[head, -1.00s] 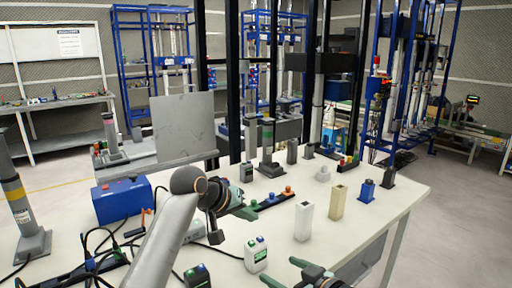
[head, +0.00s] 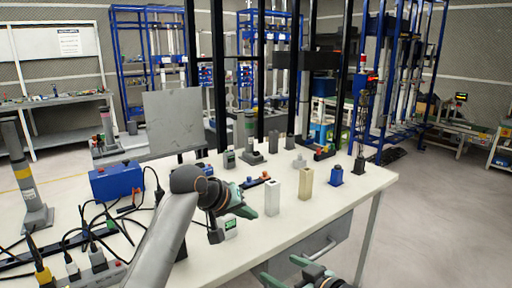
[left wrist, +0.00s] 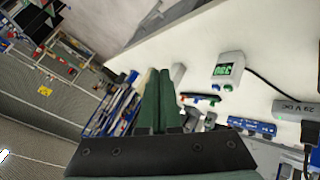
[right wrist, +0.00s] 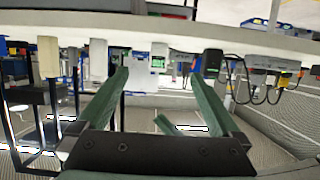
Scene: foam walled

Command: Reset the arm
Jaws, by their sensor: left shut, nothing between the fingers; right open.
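My left arm reaches over the white table. Its dark green-fingered left gripper (head: 243,207) is shut and empty above the tabletop; the fingers lie together in the left wrist view (left wrist: 159,98). My right gripper (head: 292,272) is lower, near the bottom of the head view, in front of the table's drawer. Its fingers are spread with nothing between them in the right wrist view (right wrist: 158,78).
The white table (head: 250,245) holds a white block (head: 272,197), a beige block (head: 305,184), a blue block (head: 337,176), a blue box (head: 117,182) and cables. A power strip (head: 95,277) lies front left. A grey drawer (head: 315,248) is under the table. Open floor (head: 430,220) is at right.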

